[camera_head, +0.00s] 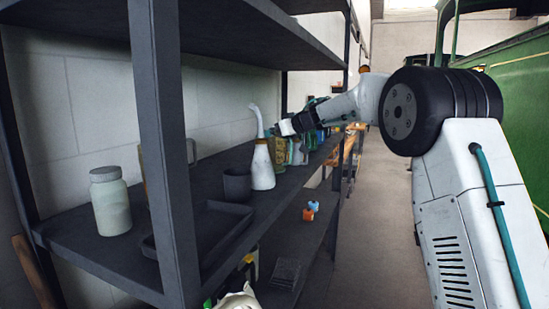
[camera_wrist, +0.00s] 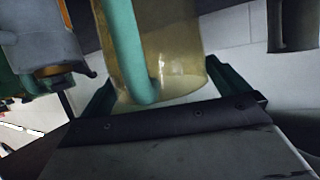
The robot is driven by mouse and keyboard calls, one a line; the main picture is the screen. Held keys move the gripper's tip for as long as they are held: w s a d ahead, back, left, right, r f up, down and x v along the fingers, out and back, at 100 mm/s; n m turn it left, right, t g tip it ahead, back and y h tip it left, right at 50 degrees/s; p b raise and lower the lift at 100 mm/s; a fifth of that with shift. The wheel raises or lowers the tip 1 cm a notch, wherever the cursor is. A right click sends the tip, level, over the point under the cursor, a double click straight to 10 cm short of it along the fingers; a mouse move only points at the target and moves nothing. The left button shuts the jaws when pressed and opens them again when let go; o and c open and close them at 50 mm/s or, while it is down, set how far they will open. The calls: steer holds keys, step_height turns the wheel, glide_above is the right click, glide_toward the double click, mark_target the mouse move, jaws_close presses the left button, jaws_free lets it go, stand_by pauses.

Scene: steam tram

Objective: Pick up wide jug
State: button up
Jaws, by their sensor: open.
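A wide, yellowish see-through jug with a teal handle (camera_wrist: 172,45) fills the upper middle of the wrist view. In the head view, a yellowish-green vessel (camera_head: 279,152) on the shelf just below my gripper looks like the same jug, partly hidden. My gripper (camera_head: 284,128) is at the shelf's far part. In the wrist view its dark green fingers (camera_wrist: 165,92) are spread, one on each side of the jug's near end. I cannot tell whether they touch it. The jug's far end is cut off by the frame.
The dark shelf (camera_head: 95,250) holds a white long-necked bottle (camera_head: 262,165), a dark cup (camera_head: 236,185), a pale jar (camera_head: 110,202) and a tray (camera_head: 210,228). A post (camera_head: 160,130) and upper shelf bound it. Other vessels (camera_head: 310,145) stand close behind. The aisle floor (camera_head: 375,230) is clear.

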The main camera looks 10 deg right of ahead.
steer(key=c, duration=1)
steer(key=shift+r, duration=0.15)
